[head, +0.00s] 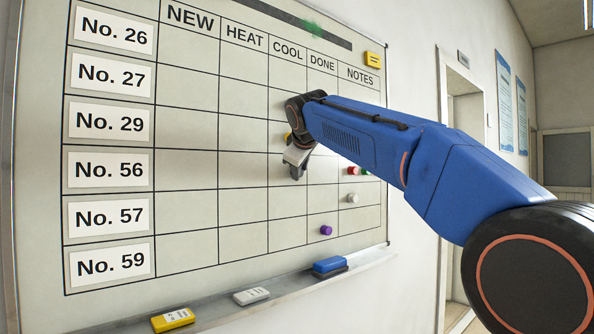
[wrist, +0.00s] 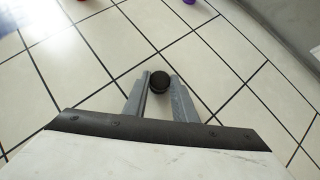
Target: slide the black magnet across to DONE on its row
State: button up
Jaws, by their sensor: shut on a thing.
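The black magnet (wrist: 159,83) is a small dark disc between the fingertips of my gripper (wrist: 158,88) in the wrist view, and the jaws are shut on it. In the head view my gripper (head: 295,170) is at the whiteboard (head: 190,185), in the COOL column on the No. 56 row. The magnet itself is mostly hidden there by the fingers. The DONE column (head: 322,63) is the one just right of COOL, and its cell on this row looks empty where it shows.
A red magnet (head: 352,170) and a green magnet are in NOTES on the same row. A white magnet (head: 352,198) sits below them, and a purple magnet (head: 326,230) is lower in DONE. A yellow magnet is partly hidden by my arm. The tray (head: 215,307) holds erasers.

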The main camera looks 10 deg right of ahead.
jog(key=shift+w+d+r, duration=0.1)
jog(key=shift+w+d, duration=1.15)
jog(key=shift+d, duration=0.55)
jog(key=shift+w+d+r, duration=0.1)
jog(key=shift+w+d, duration=1.1)
jog(key=shift+d, duration=0.55)
jog(key=shift+w+d+r, duration=0.1)
jog(key=shift+w+d, duration=1.15)
jog(key=shift+d, duration=0.55)
jog(key=o, duration=1.1)
jog(key=shift+w, duration=0.1)
jog(key=v, duration=1.7)
jog(key=shift+r, duration=0.1)
jog(key=s+d+f+m+g, duration=0.2)
jog(key=s+f+m, duration=0.1)
jog(key=s+f, duration=1.1)
jog(key=s+d+f+m+g, duration=0.2)
jog(key=s+f, duration=1.2)
jog(key=f, duration=1.1)
jog(key=s+d+f+m+g, duration=0.3)
jog(key=s+f, duration=1.1)
jog(key=f, duration=0.6)
jog(key=shift+s+d+f+m, duration=0.1)
jog(key=shift+d+m, duration=0.15)
jog(key=shift+m, duration=0.4)
jog(key=shift+s+d+m, duration=0.1)
jog(key=shift+d+m, duration=0.1)
jog(key=shift+m, duration=0.45)
